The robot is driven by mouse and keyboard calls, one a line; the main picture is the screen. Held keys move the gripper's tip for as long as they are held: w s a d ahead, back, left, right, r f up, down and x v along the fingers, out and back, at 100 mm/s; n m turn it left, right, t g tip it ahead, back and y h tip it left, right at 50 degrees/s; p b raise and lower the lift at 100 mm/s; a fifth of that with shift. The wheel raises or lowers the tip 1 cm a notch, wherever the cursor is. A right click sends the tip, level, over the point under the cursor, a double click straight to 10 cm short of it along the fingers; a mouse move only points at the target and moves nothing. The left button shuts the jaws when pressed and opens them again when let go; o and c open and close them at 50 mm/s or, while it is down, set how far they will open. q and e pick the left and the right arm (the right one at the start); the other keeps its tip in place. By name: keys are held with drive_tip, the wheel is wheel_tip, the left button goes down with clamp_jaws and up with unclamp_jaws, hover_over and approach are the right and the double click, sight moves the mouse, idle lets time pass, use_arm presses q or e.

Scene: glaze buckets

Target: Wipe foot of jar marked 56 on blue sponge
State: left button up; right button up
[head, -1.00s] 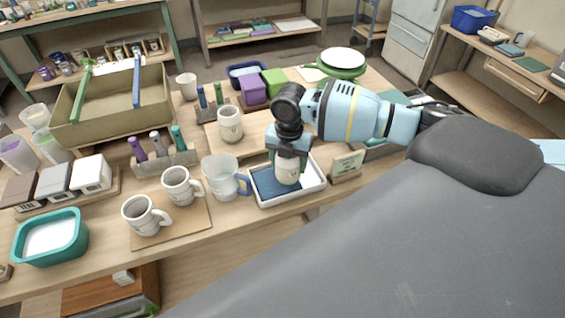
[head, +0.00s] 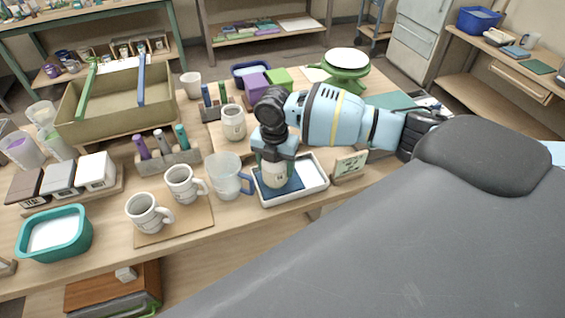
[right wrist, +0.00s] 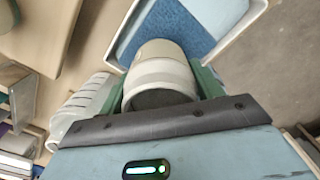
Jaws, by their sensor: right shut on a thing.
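My right gripper (head: 274,158) is shut on a pale cream jar (head: 275,180) and holds it upright over the left part of a white tray (head: 318,178). The blue sponge (head: 293,186) lies in that tray, beneath and beside the jar. In the right wrist view the jar (right wrist: 163,62) sits between the green fingers of the gripper (right wrist: 165,88), with the sponge (right wrist: 180,22) beyond it. The jar's foot appears at or just above the sponge; I cannot tell if they touch. The jar's mark is too small to read. My left gripper is not in view.
A clear jug (head: 228,176) with a blue handle stands close left of the tray. A small sign (head: 350,166) stands to its right. Two grey mugs (head: 148,213) sit on a board at the front. Another cup (head: 233,122) stands behind.

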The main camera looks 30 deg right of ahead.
drive_tip(key=shift+w+a+r, duration=0.1)
drive_tip(key=shift+w+a, duration=0.1)
drive_tip(key=shift+a, duration=0.4)
drive_tip(key=shift+w+a, duration=0.15)
drive_tip(key=shift+a, duration=0.4)
drive_tip(key=shift+r+p, duration=0.45)
drive_tip(key=shift+r, duration=0.85)
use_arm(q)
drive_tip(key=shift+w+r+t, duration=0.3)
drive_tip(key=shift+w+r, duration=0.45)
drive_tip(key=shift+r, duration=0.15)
use_arm(e)
drive_tip(key=shift+r, duration=2.2)
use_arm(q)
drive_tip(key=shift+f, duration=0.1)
use_arm(e)
drive_tip(key=shift+a, duration=0.1)
